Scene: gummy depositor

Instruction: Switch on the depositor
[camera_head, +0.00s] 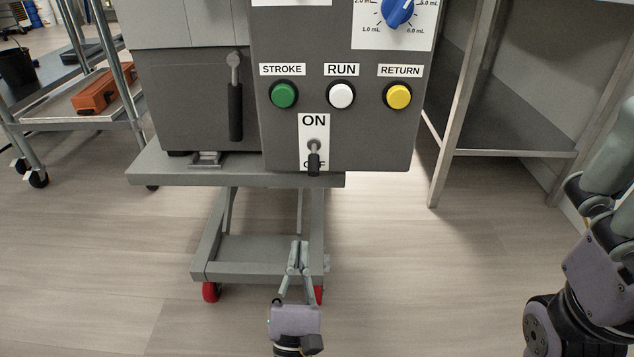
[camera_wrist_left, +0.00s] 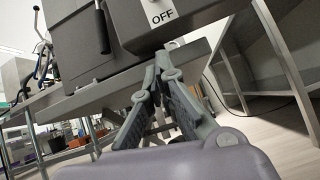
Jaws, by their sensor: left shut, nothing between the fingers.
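The depositor (camera_head: 345,130) is a grey machine on a wheeled cart. Its front panel has a toggle switch (camera_head: 313,160) between an ON label above and a mostly covered OFF label below. The black-tipped lever hangs down toward OFF. My left gripper (camera_head: 299,243) is shut and empty, pointing up below the switch and apart from it. In the left wrist view the closed fingertips (camera_wrist_left: 162,58) show just below the OFF label (camera_wrist_left: 162,14).
Green STROKE (camera_head: 284,95), white RUN (camera_head: 341,95) and yellow RETURN (camera_head: 398,96) buttons sit above the switch, with a blue dial (camera_head: 397,12) higher up. A black handle (camera_head: 235,110) hangs at left. A metal table (camera_head: 515,153) stands right. The floor in front is clear.

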